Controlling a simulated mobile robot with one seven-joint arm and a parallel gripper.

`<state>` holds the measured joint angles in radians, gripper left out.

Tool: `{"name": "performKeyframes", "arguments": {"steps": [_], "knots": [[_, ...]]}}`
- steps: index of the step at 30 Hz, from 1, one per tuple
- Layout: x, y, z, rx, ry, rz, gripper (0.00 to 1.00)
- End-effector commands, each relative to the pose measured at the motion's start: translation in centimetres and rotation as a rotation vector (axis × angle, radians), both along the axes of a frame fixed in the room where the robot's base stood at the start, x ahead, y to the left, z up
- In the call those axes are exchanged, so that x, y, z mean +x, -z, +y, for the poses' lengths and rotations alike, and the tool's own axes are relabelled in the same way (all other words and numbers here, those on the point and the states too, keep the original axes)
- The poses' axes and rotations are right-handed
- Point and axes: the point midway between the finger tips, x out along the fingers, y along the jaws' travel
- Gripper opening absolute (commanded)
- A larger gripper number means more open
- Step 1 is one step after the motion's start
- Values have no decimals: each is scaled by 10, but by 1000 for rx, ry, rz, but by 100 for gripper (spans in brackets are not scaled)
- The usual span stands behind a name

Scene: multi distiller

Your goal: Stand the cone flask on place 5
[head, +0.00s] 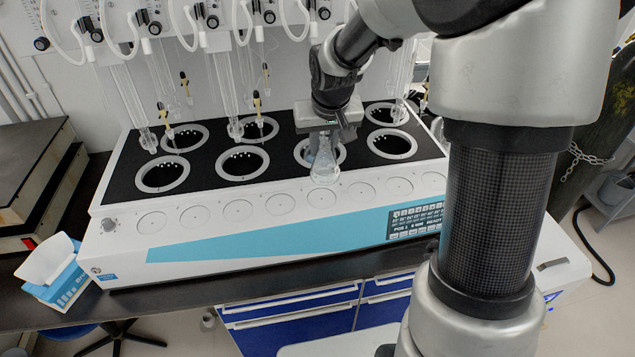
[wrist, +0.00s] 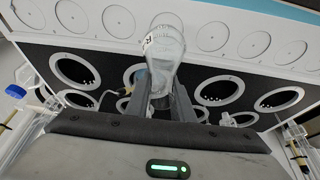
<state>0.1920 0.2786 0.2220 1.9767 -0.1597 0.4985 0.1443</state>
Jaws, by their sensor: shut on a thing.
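My gripper (head: 325,132) is shut on the clear glass cone flask (head: 325,168) by its neck. The flask hangs upright with its wide base down, over the front edge of the black deck in the head view. In the wrist view the flask (wrist: 164,52) stands out between the two grey fingers, with dark print on its side. A row of flat round places runs along the white front ledge. One round place (head: 322,198) lies just below the flask in the picture; I cannot read a place number on it. The flask appears above the ledge, not clearly touching it.
The white distiller has ringed openings in its black deck, including one (head: 162,174) at front left. Glass tubes and hoses hang behind. A control screen (head: 416,221) is on its blue front. A blue-and-white box (head: 62,275) sits at the left. The round places look empty.

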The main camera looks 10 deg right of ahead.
Motion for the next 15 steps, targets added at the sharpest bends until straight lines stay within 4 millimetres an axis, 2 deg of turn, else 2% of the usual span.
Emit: {"name": "performKeyframes", "arguments": {"steps": [2, 5, 12, 15], "knots": [[4, -8, 1, 5, -1, 0, 0], [6, -5, 2, 8, -4, 3, 0], [5, 36, 3, 9, -7, 5, 0], [5, 47, 3, 8, -6, 4, 0]]}}
